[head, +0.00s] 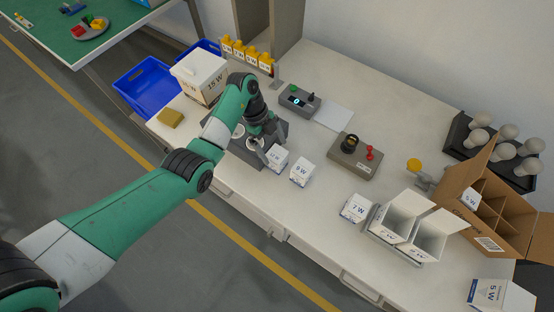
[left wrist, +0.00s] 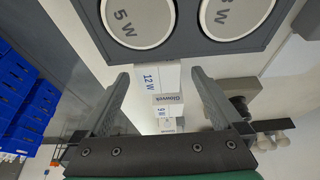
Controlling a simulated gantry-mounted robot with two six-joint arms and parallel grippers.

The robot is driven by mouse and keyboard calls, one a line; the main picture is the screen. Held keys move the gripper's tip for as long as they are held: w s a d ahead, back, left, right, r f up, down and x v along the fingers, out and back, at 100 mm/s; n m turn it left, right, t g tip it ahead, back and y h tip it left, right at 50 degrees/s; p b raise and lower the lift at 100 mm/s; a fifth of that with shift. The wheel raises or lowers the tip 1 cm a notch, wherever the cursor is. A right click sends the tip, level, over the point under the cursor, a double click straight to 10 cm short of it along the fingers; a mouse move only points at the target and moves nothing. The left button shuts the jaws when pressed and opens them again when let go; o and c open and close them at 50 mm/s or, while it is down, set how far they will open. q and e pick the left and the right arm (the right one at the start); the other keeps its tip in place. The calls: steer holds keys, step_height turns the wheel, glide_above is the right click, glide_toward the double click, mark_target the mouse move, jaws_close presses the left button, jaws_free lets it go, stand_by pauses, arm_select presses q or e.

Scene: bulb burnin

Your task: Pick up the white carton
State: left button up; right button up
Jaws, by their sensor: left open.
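Several small white cartons stand on the bench. The nearest to my left gripper (head: 262,146) is the carton (head: 277,159) marked 12 W, just right of the gripper in the head view. In the left wrist view this carton (left wrist: 148,80) shows between the spread fingers (left wrist: 159,74), with other cartons behind it. My left gripper is open, and nothing is seen held in it. Another white carton (head: 302,172) stands to its right, and one marked 7 W (head: 355,208) is farther along. A white carton marked 5 W (head: 490,294) is at the lower right. My right gripper is not in view.
A dark tray with round discs (left wrist: 222,44) lies by the gripper. A larger white box (head: 200,76) stands behind the arm. Two test boxes (head: 299,99) (head: 355,156), open white boxes (head: 405,216), a divided brown box (head: 492,212) and a bulb rack (head: 461,133) occupy the bench.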

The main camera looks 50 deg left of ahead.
mark_target(279, 154)
arm_select(q)
steer(key=shift+x, duration=1.2)
steer(key=b+x, duration=0.3)
steer(key=x, duration=0.2)
steer(key=shift+s+f, duration=0.15)
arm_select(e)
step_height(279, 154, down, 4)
arm_select(q)
steer(key=shift+c, duration=0.4)
steer(key=c, duration=1.3)
steer(key=shift+r+p, duration=0.35)
steer(key=shift+r, duration=0.25)
step_height(279, 154, up, 3)
steer(key=shift+f+p, duration=0.2)
steer(key=shift+p, duration=0.7)
steer(key=s+d+r+p, duration=0.6)
steer(key=d, duration=0.1)
steer(key=s+d+r+p, duration=0.3)
steer(key=shift+d+r+p, duration=0.2)
steer(key=shift+d+p, duration=0.15)
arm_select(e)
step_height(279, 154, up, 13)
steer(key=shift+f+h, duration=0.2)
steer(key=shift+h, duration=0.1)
